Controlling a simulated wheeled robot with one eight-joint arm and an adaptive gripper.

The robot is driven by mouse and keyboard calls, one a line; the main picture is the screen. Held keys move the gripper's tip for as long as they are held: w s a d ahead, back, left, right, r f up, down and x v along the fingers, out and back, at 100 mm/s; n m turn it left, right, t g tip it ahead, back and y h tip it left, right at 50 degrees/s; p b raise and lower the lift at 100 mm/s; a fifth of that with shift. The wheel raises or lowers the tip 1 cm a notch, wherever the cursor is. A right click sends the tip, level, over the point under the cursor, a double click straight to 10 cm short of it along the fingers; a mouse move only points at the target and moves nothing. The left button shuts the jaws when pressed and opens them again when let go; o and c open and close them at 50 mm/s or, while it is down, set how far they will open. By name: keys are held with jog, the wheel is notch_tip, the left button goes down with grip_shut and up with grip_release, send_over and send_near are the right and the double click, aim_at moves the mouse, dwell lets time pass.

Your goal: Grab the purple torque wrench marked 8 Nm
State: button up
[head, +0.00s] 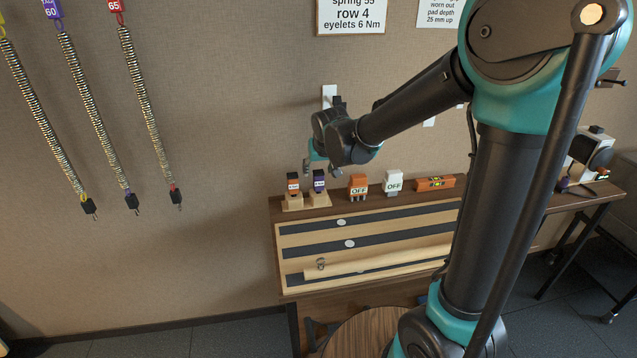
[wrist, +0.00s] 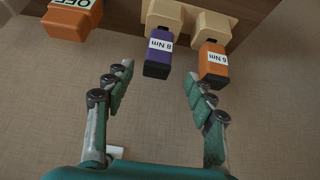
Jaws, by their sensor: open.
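The purple torque wrench (head: 319,181) stands upright in a pale wooden holder on the bench's back shelf. In the wrist view the purple wrench (wrist: 158,52) has a white label that looks like 8 Nm. My gripper (head: 321,168) is open and empty, just above the wrenches in the head view. In the wrist view my gripper (wrist: 159,72) has its fingertips on either side of the purple wrench's end, apart from it. An orange torque wrench (head: 293,184) stands in its own holder beside it. In the wrist view the orange wrench (wrist: 213,63) lies just beyond the right fingertip.
An orange OFF block (head: 358,187), a white OFF block (head: 393,181) and an orange level (head: 435,183) stand along the shelf right of the wrenches. The wall is close behind. A pale wooden bar (head: 385,264) lies on the sloped board below. Springs (head: 85,110) hang on the left wall.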

aim_at(319, 173)
jog(key=shift+x, duration=2.75)
jog(key=shift+d, duration=0.15)
jog(key=shift+c, duration=0.5)
grip_shut()
